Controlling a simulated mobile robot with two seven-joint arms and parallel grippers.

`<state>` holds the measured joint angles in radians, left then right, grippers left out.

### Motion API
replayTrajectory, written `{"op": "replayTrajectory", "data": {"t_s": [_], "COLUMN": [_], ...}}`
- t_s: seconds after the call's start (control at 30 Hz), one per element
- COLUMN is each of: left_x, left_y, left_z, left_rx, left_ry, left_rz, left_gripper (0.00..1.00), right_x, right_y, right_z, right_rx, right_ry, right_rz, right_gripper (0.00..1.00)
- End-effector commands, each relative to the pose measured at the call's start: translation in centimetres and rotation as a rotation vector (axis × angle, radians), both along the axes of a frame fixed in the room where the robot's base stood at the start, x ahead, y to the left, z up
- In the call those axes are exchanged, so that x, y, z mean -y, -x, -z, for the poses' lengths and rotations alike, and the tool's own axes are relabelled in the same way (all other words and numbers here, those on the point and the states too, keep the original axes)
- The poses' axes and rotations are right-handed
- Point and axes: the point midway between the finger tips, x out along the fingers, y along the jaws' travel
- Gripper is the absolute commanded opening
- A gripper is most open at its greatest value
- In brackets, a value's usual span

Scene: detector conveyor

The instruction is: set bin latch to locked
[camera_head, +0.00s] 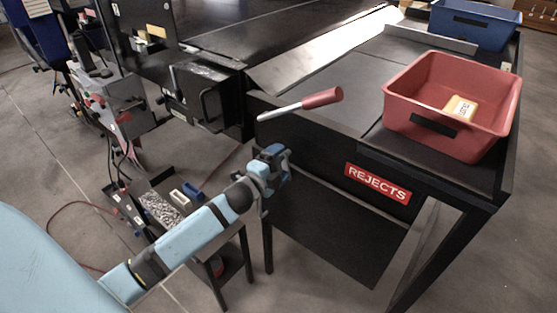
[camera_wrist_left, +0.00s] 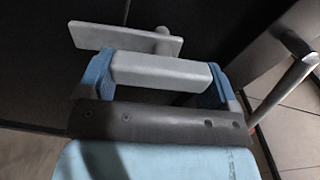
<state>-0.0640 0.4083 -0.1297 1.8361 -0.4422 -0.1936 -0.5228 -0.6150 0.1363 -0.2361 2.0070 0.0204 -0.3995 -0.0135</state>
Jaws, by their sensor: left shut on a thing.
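My left gripper (camera_head: 275,166) is at the dark front panel below the red-handled lever (camera_head: 305,103), left of the REJECTS label. In the left wrist view my left gripper (camera_wrist_left: 157,78) has its blue fingers at the two ends of a pale grey bar (camera_wrist_left: 165,70), shut on it. A short round peg shows behind the bar, at a flat grey plate (camera_wrist_left: 115,38) on the dark panel. The bar and plate look like the bin latch; both lie roughly crosswise in this view. In the head view the gripper hides the latch. My right gripper is not in view.
The metal lever shaft also shows at the right of the left wrist view (camera_wrist_left: 285,90). A red bin (camera_head: 400,90) with a yellow item stands on the table, and a blue bin (camera_head: 440,18) behind it. A low stand with small parts (camera_head: 165,212) is left of my arm.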

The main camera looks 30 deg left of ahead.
Motion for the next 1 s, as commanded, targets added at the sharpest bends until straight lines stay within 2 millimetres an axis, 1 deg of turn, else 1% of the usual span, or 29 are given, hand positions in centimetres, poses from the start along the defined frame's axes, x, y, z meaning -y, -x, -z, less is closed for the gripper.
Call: {"op": "replayTrajectory", "data": {"t_s": [0.2,0.4,0.97,1.0], "left_x": [0.05,0.07,0.05,0.05], "left_y": [-0.02,-0.01,-0.02,-0.02], "left_z": [0.07,0.16,0.22,0.22], "left_rx": [0.01,0.016,0.019,0.019], "left_ry": [-0.131,-0.2,-0.235,-0.235], "left_rz": [0.001,0.001,0.0,0.0], "left_gripper": [0.42,0.42,0.42,0.87], "right_x": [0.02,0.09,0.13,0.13], "right_y": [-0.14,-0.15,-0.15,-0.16], "right_z": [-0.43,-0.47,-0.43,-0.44], "right_rx": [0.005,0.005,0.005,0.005], "right_ry": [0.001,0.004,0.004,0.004], "right_rz": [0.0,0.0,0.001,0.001], "right_gripper": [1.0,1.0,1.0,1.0]}}
